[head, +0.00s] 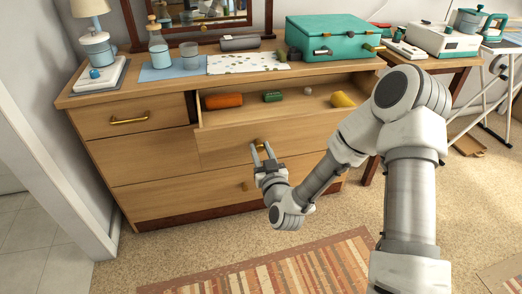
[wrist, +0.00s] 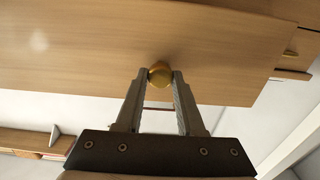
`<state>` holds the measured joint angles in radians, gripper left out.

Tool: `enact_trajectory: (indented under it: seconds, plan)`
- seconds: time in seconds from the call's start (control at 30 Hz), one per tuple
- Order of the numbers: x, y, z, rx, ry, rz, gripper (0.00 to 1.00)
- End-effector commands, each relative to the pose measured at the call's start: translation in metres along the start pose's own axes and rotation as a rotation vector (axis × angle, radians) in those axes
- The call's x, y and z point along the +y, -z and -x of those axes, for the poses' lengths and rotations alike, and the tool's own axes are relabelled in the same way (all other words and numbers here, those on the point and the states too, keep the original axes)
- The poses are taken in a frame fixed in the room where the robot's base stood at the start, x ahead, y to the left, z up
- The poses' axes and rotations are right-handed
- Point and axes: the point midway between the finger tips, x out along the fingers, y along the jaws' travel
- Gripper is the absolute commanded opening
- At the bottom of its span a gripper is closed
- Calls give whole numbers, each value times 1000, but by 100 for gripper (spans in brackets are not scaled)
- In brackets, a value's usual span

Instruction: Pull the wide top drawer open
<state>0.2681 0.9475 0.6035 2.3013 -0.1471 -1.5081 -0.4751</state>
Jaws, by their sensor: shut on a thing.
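The wide top drawer (head: 222,147) of the wooden dresser (head: 141,165) stands pulled out, its inside showing from above. In it lie an orange cylinder (head: 223,101), a green item (head: 272,97), a small grey round item (head: 307,91) and a yellow item (head: 342,100). My gripper (head: 263,151) is in front of the drawer's face, shut on its brass knob. In the wrist view the knob (wrist: 160,74) sits between the two fingertips, against the drawer front (wrist: 90,50). My arm hides the right part of the front.
The narrow left drawer (head: 108,121) is shut. A lamp (head: 96,48), bottle (head: 158,48), glass (head: 189,56) and teal case (head: 330,38) stand on the dresser top. A striped rug (head: 270,277) lies on the floor in front. A white door frame (head: 60,150) stands at left.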

Motion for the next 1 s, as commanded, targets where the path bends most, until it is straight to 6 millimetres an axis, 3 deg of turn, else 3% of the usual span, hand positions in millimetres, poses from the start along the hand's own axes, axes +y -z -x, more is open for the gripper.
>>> enact_trajectory:
  seconds: [0.07,0.1,0.27,0.67,0.77,1.0]
  plan:
    - [1,-1,0,-3,-2,0,0]
    - [1,-1,0,-3,-1,0,39]
    - [0,-1,0,-2,-1,0,68]
    - [0,0,7,-3,1,0,68]
    - [-1,0,21,-4,2,0,68]
    - [-1,0,78,-7,3,-1,68]
